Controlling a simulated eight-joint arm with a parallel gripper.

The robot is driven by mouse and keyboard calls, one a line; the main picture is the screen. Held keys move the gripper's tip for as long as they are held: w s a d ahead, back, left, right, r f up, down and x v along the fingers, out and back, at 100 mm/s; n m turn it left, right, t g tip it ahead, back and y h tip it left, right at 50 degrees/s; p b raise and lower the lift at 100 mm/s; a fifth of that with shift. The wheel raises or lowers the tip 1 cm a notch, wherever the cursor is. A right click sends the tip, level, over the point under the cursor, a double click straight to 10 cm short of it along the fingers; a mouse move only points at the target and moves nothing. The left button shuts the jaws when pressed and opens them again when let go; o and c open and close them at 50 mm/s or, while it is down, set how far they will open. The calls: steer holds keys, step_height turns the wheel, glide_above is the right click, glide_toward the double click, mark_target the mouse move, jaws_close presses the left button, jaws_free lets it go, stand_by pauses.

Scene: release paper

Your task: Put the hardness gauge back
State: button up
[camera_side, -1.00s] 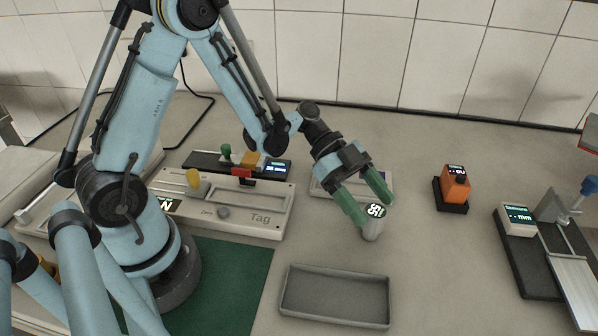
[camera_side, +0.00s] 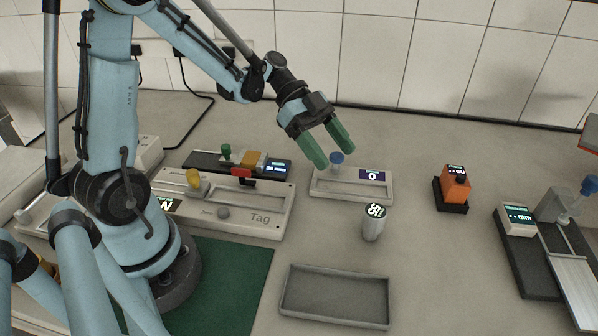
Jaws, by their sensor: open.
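A short metal cylinder with a black round display reading about 55, which looks like the hardness gauge (camera_side: 373,227), stands upright on the bench right of centre, behind the grey tray. My gripper (camera_side: 335,158) is open, with two green fingers apart and nothing held. It is up and to the left of the gauge, clear of it. In the picture the fingertips lie either side of a blue knob on a low pale device (camera_side: 352,191) with a purple display reading 0. I cannot tell how high the fingers are above that knob.
An empty grey tray (camera_side: 335,318) lies in front. An orange meter on a black base (camera_side: 452,207) and a gauge stand marked mm (camera_side: 530,262) are at right. The Tag device (camera_side: 262,229) is at left. The bench between gauge and orange meter is clear.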

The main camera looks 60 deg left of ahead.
steer(key=s+a+r+n+t+y, duration=0.2)
steer(key=s+n+t+y, duration=0.3)
steer(key=n+y, duration=0.6)
steer(key=s+n, duration=0.1)
steer(key=n, duration=0.3)
steer(key=shift+s+a+r+t, duration=0.15)
steer(key=shift+s+r+t, duration=0.15)
steer(key=shift+r, duration=0.1)
